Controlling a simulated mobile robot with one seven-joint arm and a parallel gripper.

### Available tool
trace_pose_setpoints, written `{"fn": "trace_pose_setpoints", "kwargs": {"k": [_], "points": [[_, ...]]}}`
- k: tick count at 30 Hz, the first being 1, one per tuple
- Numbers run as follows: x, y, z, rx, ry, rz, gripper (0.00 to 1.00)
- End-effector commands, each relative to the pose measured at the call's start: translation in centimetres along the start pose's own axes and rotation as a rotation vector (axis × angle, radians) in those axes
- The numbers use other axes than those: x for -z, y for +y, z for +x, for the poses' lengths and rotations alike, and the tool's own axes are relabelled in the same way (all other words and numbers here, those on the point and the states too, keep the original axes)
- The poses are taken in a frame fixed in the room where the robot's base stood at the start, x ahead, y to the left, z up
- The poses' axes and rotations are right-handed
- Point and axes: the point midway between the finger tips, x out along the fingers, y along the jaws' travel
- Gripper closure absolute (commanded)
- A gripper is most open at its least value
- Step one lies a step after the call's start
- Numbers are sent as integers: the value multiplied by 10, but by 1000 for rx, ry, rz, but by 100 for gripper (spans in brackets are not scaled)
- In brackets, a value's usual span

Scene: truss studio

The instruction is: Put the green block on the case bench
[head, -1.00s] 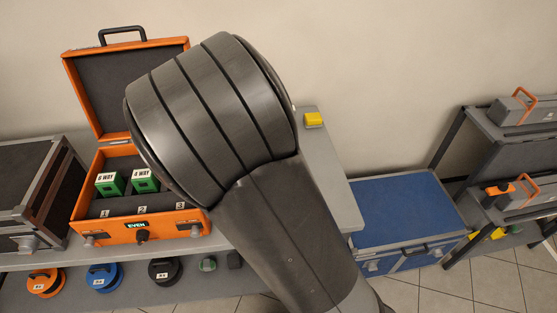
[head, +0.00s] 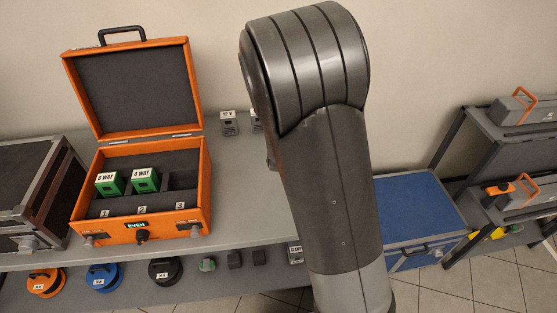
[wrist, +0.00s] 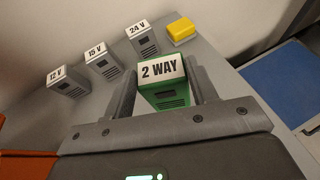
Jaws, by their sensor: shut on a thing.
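In the wrist view my gripper (wrist: 164,80) is shut on a green block (wrist: 165,95) with a white top label reading "2 WAY", one finger on each side. The grey case bench (wrist: 222,85) shows behind and around the block; whether the block touches it I cannot tell. In the head view the bench top (head: 240,200) extends right of the open orange case (head: 140,234). My arm hides the gripper and held block there. Two other green blocks (head: 109,184) (head: 145,180) sit in the case near numbers 1 and 2; the place near 3 looks empty.
Grey blocks labelled 12 V (wrist: 68,84), 15 V (wrist: 104,63) and 24 V (wrist: 142,39) stand in a row on the bench, with a yellow block (wrist: 181,31) beyond. A blue case (head: 415,212) is at right. Several items, including an orange reel (head: 45,283), sit on the lower shelf.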

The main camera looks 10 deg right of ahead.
Motion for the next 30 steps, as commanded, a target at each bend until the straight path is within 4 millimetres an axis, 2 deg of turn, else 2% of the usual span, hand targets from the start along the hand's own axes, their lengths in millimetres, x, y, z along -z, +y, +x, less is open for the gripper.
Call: {"fn": "trace_pose_setpoints", "kwargs": {"k": [11, 19, 23, 30], "points": [[-22, -16, -24, 156, -2, 68, 95], [-31, -42, -57, 357, 0, 150, 95], [-28, -58, -80, 479, 0, 199, 95], [-10, -82, -125, 693, 1, 284, 95]]}}
